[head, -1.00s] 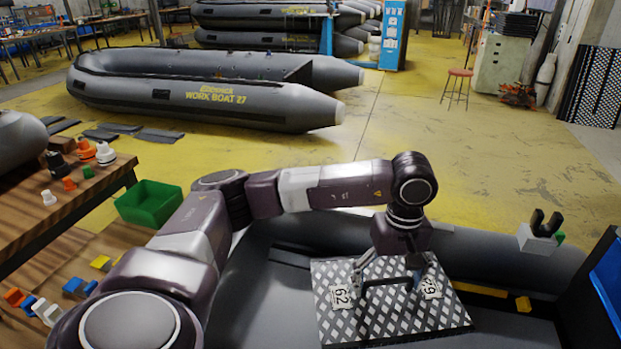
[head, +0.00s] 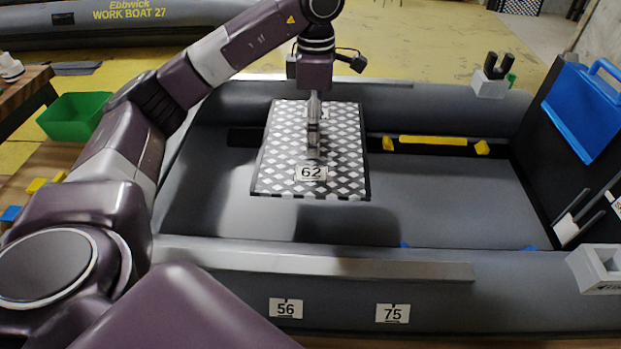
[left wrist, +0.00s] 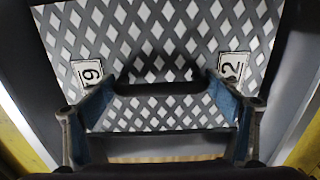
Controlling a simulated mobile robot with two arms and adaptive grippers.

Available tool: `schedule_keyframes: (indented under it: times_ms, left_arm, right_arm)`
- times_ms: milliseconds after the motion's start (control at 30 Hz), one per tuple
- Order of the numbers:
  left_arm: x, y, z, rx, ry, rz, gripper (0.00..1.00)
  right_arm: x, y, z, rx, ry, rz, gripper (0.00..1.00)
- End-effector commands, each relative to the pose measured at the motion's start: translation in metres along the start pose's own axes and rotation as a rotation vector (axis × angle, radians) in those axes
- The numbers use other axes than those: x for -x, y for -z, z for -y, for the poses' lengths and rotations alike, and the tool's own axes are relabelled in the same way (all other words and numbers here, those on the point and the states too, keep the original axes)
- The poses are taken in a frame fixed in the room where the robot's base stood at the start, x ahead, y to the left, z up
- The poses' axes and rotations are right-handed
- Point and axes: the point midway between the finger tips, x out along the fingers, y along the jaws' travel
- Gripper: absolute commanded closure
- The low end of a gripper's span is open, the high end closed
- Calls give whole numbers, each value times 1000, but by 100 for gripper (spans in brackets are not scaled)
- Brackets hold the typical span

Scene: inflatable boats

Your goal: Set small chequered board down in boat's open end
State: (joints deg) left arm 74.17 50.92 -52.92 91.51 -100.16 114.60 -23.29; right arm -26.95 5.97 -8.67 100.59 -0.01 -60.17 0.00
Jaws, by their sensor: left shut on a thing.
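The small chequered board (head: 285,150) is a dark plate with a light diamond pattern and a number tag 62 at its near edge. My left gripper (head: 314,140) comes down onto it from above and is shut on it near the middle. In the left wrist view the board (left wrist: 150,40) fills the upper part, with a dark handle bar (left wrist: 160,88) between the blue-padded fingers (left wrist: 158,115). The grey boat (head: 440,285) lies below. The board appears to hang above its floor (head: 450,200), with a dark shadow nearer me. My right gripper is out of view.
A yellow bar (head: 432,140) runs along the boat's far inner side. A blue panel (head: 585,105) stands at the right end. A grey ledge (head: 350,263) tops the near tube, with tags 56 and 75 below. A green bin (head: 75,115) stands left. The boat floor right of the board is clear.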

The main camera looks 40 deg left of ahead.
Motion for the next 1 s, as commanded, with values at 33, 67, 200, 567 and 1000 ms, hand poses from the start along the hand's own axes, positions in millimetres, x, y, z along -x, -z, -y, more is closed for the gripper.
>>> schedule_keyframes:
  times_ms: [33,67,200,567,1000]
  left_arm:
    - [-12,0,0,-1,1,1,71]
    - [-18,0,0,-1,1,1,71]
    - [-53,0,0,-1,1,0,71]
    - [-109,0,-1,-1,-3,2,71]
    - [-154,0,0,-1,-2,2,71]
  right_arm:
    - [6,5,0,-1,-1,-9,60]
    - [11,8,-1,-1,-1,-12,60]
    - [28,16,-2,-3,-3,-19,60]
    - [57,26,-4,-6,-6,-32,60]
    - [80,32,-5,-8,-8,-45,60]
